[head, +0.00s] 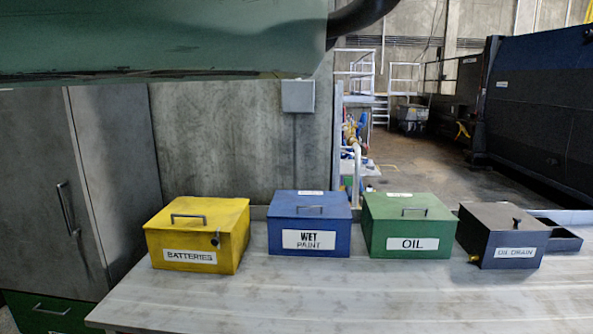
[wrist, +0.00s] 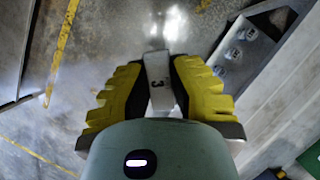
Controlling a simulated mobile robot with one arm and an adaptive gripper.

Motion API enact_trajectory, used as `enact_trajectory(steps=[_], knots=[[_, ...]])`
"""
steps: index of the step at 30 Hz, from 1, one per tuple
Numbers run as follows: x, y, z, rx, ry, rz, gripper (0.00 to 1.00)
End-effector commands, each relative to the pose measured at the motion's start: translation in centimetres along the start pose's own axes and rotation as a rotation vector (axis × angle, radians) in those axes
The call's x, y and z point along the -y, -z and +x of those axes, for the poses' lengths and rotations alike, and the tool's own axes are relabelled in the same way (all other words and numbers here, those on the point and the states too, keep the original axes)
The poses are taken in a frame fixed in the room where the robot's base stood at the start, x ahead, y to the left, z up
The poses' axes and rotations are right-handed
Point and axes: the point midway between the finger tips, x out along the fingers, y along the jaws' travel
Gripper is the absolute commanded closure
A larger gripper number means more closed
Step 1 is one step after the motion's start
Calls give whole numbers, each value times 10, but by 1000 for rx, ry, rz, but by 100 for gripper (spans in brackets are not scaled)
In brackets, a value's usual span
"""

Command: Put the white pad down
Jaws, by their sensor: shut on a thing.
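The white pad (wrist: 157,66) shows in the wrist view as a narrow pale piece with a dark mark like a "3". My gripper (wrist: 161,90), with yellow ribbed fingers, is shut on it from both sides. The pad's upper end sticks out past the fingers, in front of a bright glare. Neither the pad nor the gripper shows in the head view.
A grey table (head: 330,300) holds a yellow batteries box (head: 190,240), a blue wet paint box (head: 310,215), a green oil box (head: 405,225) and a dark oil drain box (head: 505,240). The table front is clear. A grey cabinet (head: 40,180) stands left. Concrete floor (wrist: 100,60) lies beneath the gripper.

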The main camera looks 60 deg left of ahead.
Motion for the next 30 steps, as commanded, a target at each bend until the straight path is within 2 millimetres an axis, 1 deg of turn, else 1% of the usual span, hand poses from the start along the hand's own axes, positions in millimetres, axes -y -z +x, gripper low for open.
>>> enact_trajectory(steps=[1, 3, 30], knots=[[0, -10, -26, -5, 0, 1, 100], [-1, -17, -43, -5, 0, 1, 100], [-2, -105, -254, -4, 0, 3, 100]])
